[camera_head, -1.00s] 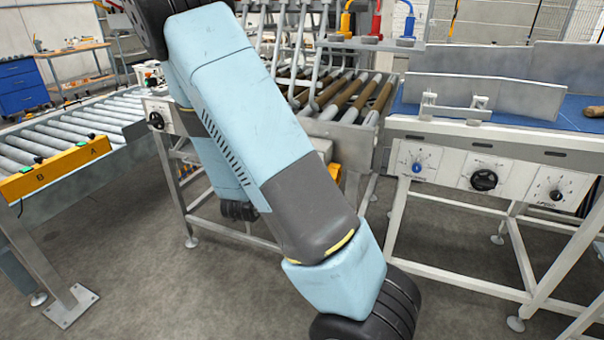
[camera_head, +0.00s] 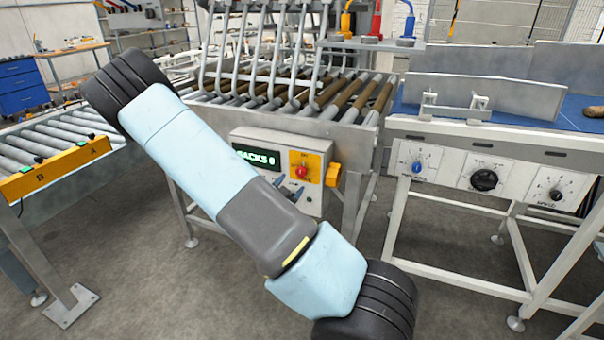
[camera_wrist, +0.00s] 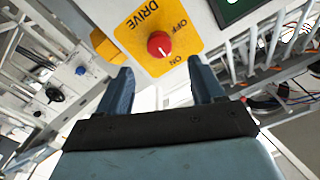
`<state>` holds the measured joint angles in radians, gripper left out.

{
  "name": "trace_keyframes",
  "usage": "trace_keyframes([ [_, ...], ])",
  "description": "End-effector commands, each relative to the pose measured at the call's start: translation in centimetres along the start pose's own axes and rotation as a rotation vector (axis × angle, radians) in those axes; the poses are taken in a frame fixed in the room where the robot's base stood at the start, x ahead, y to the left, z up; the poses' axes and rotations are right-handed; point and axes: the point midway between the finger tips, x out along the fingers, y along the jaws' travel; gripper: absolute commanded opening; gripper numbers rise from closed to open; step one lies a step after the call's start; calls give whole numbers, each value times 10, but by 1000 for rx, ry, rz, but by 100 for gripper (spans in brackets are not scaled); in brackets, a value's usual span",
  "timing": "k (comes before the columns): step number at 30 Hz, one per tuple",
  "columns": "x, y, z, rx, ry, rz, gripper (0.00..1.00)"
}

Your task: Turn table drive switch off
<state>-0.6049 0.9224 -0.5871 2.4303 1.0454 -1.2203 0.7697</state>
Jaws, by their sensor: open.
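The drive switch is a red knob (camera_head: 301,171) on a yellow plate (camera_head: 316,162) on the front of a grey control box. In the wrist view the red knob (camera_wrist: 159,44) sits on the yellow plate (camera_wrist: 140,22), marked DRIVE, OFF and ON. The knob's pale mark seems to point toward ON. My gripper (camera_wrist: 158,72) is open, its two blue fingers apart and empty, with the knob just beyond and between the tips. In the head view my gripper (camera_head: 288,188) is small, close below the knob, partly hidden by my arm. Contact is not visible.
A green-lit display (camera_head: 258,156) reading SACKS 0 is left of the plate. A yellow-orange block (camera_head: 333,174) juts out at its right. A roller conveyor (camera_head: 350,92) stands above. At right, a panel has a blue knob (camera_head: 417,167) and black knobs (camera_head: 484,180).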

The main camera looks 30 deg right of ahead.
Motion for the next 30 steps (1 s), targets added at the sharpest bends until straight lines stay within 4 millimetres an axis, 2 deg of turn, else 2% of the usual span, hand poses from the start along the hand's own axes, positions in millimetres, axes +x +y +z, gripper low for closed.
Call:
trace_keyframes([
  [9, 57, 1, 0, 0, 1, 2, 67],
  [15, 82, 1, 0, 0, -1, 2, 67],
  [21, 92, 1, 0, 0, -1, 1, 67],
  [30, 93, 1, 0, 0, -1, 1, 65],
])
